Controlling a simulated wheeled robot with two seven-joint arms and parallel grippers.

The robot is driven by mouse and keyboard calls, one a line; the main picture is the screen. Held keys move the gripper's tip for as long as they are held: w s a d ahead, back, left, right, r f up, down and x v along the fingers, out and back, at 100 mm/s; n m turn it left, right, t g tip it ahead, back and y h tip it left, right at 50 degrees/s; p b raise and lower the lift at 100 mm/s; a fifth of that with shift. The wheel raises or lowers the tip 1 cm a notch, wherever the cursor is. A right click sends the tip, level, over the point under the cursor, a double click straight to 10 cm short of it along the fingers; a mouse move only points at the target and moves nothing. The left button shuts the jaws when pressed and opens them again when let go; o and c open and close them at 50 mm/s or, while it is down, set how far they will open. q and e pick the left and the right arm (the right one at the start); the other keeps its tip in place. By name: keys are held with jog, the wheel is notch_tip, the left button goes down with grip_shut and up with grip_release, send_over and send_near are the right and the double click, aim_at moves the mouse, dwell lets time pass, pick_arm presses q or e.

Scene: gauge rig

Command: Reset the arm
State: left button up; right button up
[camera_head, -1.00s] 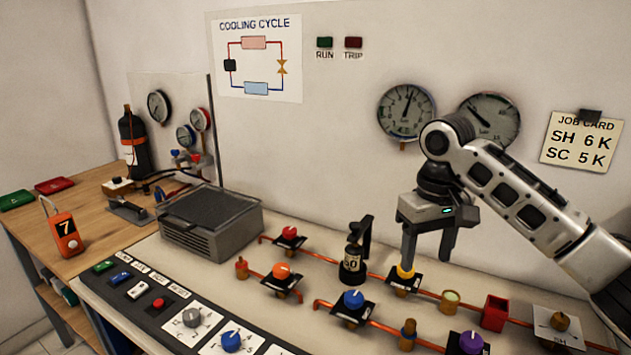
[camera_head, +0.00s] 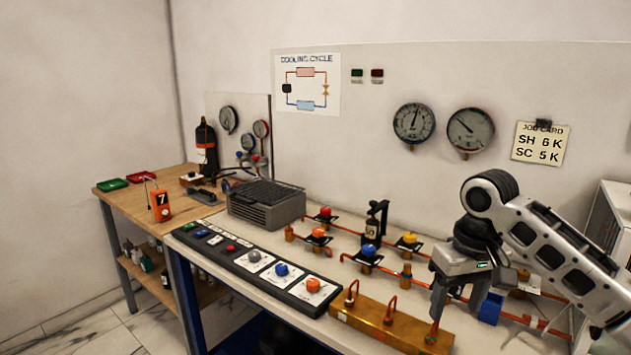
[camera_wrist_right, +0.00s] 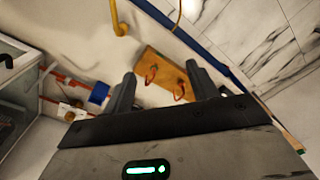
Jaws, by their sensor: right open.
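My right arm (camera_head: 545,245) comes in from the right in the head view. Its gripper (camera_head: 457,305) points down with its fingers apart and empty, over the right part of the bench. A brass-coloured block (camera_head: 390,325) with several copper pipe stubs lies at the bench's front edge beside it. In the right wrist view the open gripper (camera_wrist_right: 161,90) has the block (camera_wrist_right: 165,70) beyond and between its fingers. The yellow-knobbed valve (camera_head: 409,238) stands left of the gripper, clear of it. My left gripper is not in view.
A blue box (camera_head: 490,308) stands close right of the gripper. The gauges (camera_head: 470,133) hang on the back wall. A white cabinet (camera_head: 612,215) stands at right.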

jog(key=s+a+f+t+y, duration=0.2)
jog(key=a+f, duration=0.4)
jog(key=f, duration=0.5)
jog(key=s+a+f+t+y, duration=0.25)
jog(key=a+f, duration=0.35)
jog(key=f, duration=0.5)
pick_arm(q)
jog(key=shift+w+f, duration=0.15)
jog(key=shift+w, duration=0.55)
pick_arm(e)
jog(key=s+d+f+t+h, duration=0.1)
jog(key=s+d+f+t, duration=0.1)
jog(key=s, duration=0.6)
jog(key=s+d+f+t+h, duration=0.1)
jog(key=s+d+f+t, duration=0.1)
jog(key=s, duration=0.6)
notch_tip(320, 180, down, 2)
jog(key=shift+s+d+f+t, duration=0.2)
jog(key=shift+d+t, duration=0.15)
jog(key=shift+t, duration=0.1)
